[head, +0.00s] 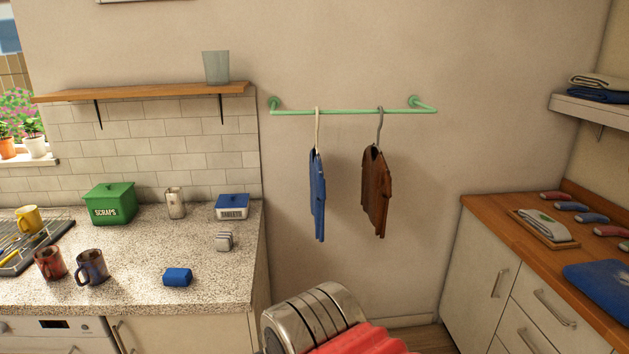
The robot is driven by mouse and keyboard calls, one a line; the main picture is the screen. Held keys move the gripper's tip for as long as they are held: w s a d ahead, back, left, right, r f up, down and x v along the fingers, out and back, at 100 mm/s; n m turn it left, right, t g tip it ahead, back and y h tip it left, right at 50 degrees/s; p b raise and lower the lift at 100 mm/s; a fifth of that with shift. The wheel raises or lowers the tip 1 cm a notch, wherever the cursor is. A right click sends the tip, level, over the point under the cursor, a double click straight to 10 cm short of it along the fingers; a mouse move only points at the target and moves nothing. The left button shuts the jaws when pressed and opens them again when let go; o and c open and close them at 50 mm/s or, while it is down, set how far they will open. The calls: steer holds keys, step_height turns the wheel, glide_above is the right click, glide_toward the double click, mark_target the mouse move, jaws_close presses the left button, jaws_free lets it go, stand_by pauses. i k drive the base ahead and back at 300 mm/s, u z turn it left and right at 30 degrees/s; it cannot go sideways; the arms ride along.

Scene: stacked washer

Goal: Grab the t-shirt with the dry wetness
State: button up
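A blue t-shirt (318,195) and a brown t-shirt (375,190) hang on hangers from a green wall rail (340,112). Both are seen nearly edge-on and hang apart, the brown one to the right. No label or clear mark tells which is dry or wet. A folded white garment with a green mark (545,228) lies on a wooden board on the right counter. A folded blue cloth (600,283) lies nearer me there. My arm's metal and red ribbed parts show at the bottom centre. My gripper's fingertips are not in view.
The left speckled counter (215,290) holds mugs, a green scraps box (110,203), a tablets box (232,207) and a blue block (177,277). Rolled cloths lie on the right counter (500,220). Folded cloths lie on the upper right shelf (590,107). The wall below the rail is clear.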

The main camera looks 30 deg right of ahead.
mark_target(317, 191)
steer(key=u, duration=0.05)
steer(key=i, duration=1)
steer(key=z, duration=0.05)
